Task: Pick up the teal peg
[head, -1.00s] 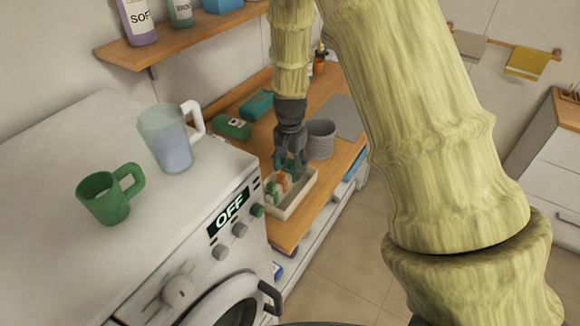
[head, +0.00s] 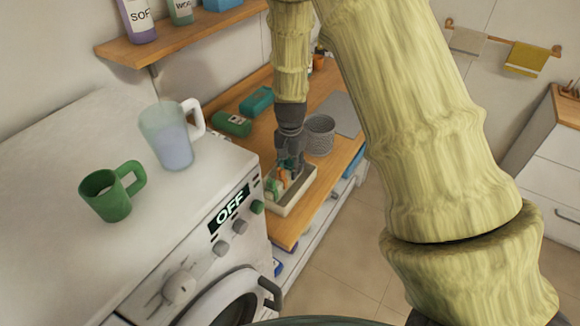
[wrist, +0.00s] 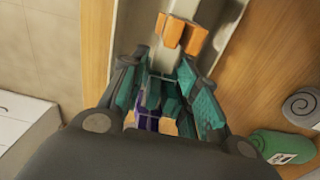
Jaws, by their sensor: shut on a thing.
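My gripper (head: 284,174) points down into the cream tray (head: 296,202) on the wooden counter. In the wrist view my gripper (wrist: 160,88) has its two dark fingers, with teal inner faces, drawn close together. It is shut on the teal peg (wrist: 170,106), which shows only partly between the fingers. The peg's lower end is hidden, so I cannot tell whether it touches the tray floor. An orange peg (wrist: 180,36) stands in the tray just beyond the fingertips. A purple piece (wrist: 147,122) shows low between the fingers.
The washing machine (head: 240,170) with a green mug (head: 112,195) and a clear jug (head: 172,145) is at the left.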

